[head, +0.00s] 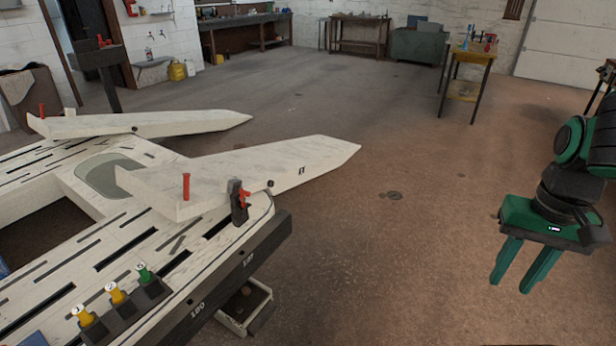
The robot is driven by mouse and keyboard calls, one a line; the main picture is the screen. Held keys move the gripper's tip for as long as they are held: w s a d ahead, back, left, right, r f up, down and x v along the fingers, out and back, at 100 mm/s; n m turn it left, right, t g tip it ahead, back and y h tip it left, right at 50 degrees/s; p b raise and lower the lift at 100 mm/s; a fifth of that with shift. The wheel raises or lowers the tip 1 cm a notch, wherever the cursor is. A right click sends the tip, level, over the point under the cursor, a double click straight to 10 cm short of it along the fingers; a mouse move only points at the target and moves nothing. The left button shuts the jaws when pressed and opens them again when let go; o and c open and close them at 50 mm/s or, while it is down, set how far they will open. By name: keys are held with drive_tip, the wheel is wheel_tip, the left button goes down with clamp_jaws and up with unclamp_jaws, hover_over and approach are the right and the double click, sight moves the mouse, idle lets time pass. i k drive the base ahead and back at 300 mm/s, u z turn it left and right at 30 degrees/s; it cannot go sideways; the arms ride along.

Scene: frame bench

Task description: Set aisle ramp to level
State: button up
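Two pale, pointed ramps stick out from the frame bench (130,245) in the head view. The near ramp (250,172) has a small dark mark on its side and tapers to a tip at the right. The far ramp (150,123) lies behind it. I cannot tell which is the aisle ramp, nor its exact tilt. A red upright peg (186,187) stands at the near ramp's bench end, and a black bracket with a red part (239,200) stands beside it. My gripper (518,278) is open and empty, pointing down at the right, well apart from both ramps.
Yellow and green numbered knobs (114,293) sit in a black holder at the bench's front. A small tray (245,308) is below the bench edge. A yellow side table (467,62) stands at the back right. Open floor lies between the ramps and my gripper.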

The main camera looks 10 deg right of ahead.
sight(182, 191)
drive_tip(key=u, duration=0.35)
drive_tip(key=i, duration=0.65)
drive_tip(key=u, duration=0.75)
drive_tip(key=i, duration=1.35)
drive_tip(key=z, duration=0.2)
